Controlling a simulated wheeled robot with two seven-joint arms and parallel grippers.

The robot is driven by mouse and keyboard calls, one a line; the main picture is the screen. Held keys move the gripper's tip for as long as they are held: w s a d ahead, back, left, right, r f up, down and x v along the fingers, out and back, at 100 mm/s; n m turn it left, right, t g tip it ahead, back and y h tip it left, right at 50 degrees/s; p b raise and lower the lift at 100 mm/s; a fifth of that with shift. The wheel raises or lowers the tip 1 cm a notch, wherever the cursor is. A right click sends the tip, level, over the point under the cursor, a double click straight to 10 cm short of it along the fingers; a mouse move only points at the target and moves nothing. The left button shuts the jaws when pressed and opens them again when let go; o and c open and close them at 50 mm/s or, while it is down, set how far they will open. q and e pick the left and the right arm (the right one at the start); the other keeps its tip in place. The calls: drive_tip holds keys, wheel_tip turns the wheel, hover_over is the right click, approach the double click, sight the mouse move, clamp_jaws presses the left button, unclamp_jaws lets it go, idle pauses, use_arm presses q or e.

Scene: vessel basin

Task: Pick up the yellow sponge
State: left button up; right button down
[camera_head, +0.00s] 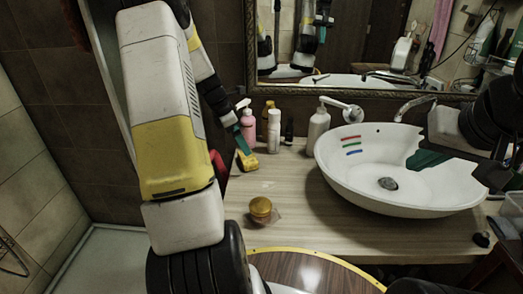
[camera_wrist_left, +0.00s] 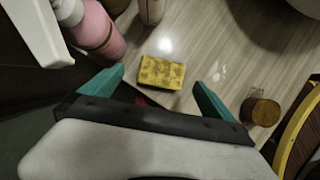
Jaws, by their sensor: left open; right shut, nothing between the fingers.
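The yellow sponge (camera_head: 247,161) lies on the wooden counter, left of the basin. In the left wrist view the sponge (camera_wrist_left: 161,72) lies between the lines of the two teal fingers, slightly beyond the left gripper (camera_wrist_left: 159,80). The fingers are open with nothing held. In the head view the left gripper (camera_head: 241,142) is by the sponge, with one teal finger showing and the rest hidden behind my arm. I cannot tell whether it touches the sponge. My right gripper (camera_head: 428,159) is shut and empty over the right part of the basin.
A pink bottle (camera_head: 246,124) and a white bottle (camera_head: 274,130) stand just behind the sponge. A soap dispenser (camera_head: 318,127) stands farther right. A jar with a golden lid (camera_head: 260,207) is nearer the front. The white basin (camera_head: 350,175) fills the right. Counter between jar and sponge is clear.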

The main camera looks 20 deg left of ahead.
use_arm(q)
drive_tip(key=x, duration=0.5)
drive_tip(key=s+x, duration=0.1)
drive_tip(key=x, duration=0.2)
drive_tip(key=shift+a+f, duration=0.15)
drive_tip(key=shift+a, duration=0.1)
drive_tip(key=shift+c, duration=0.4)
drive_tip(key=c, duration=1.3)
wheel_tip(320, 180, up, 28)
